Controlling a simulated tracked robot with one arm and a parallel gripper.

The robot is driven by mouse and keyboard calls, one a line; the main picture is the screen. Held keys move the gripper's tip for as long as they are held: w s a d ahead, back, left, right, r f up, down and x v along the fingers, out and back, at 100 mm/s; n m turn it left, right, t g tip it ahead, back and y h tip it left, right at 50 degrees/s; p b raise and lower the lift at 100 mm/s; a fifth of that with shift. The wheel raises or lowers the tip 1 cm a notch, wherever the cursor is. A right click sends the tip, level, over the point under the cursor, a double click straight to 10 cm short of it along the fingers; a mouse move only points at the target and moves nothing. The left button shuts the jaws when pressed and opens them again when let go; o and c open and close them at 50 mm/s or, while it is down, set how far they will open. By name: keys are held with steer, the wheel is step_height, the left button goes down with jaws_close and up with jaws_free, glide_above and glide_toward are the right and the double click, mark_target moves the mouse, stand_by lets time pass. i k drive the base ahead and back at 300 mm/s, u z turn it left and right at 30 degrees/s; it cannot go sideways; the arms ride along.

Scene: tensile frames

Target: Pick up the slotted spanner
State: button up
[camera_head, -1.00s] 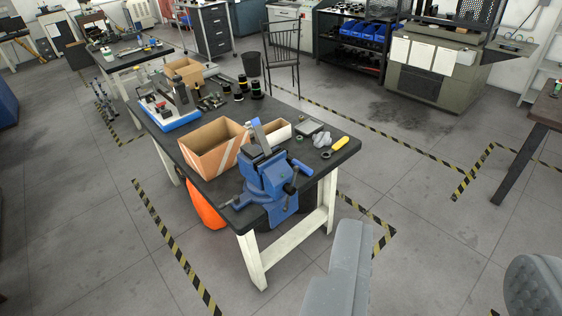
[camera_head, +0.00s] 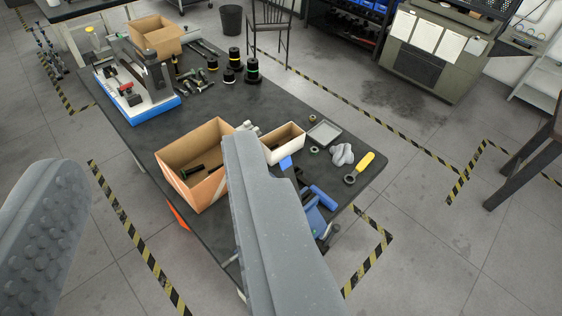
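A tool with a yellow handle and a dark ring-like end (camera_head: 359,168) lies on the right end of the dark workbench (camera_head: 130,140). It is the most spanner-like thing I see, but I cannot make out a slot. My gripper (camera_head: 144,155) is open and empty, its two grey fingers wide apart in the foreground. The tool is well to the right of both fingers and apart from them. The right finger hides most of the blue vise (camera_head: 318,198) and part of the bench's front end.
An open cardboard box (camera_head: 200,150) and a smaller white-sided box (camera_head: 283,143) stand on the bench. A grey lump (camera_head: 342,153) and a flat grey tray (camera_head: 324,132) are beside the tool. Black spools (camera_head: 252,70) stand farther back.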

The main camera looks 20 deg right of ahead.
mark_target(325, 200)
steer(key=z, duration=0.25)
steer(key=i, duration=1.2)
steer(key=z, duration=0.55)
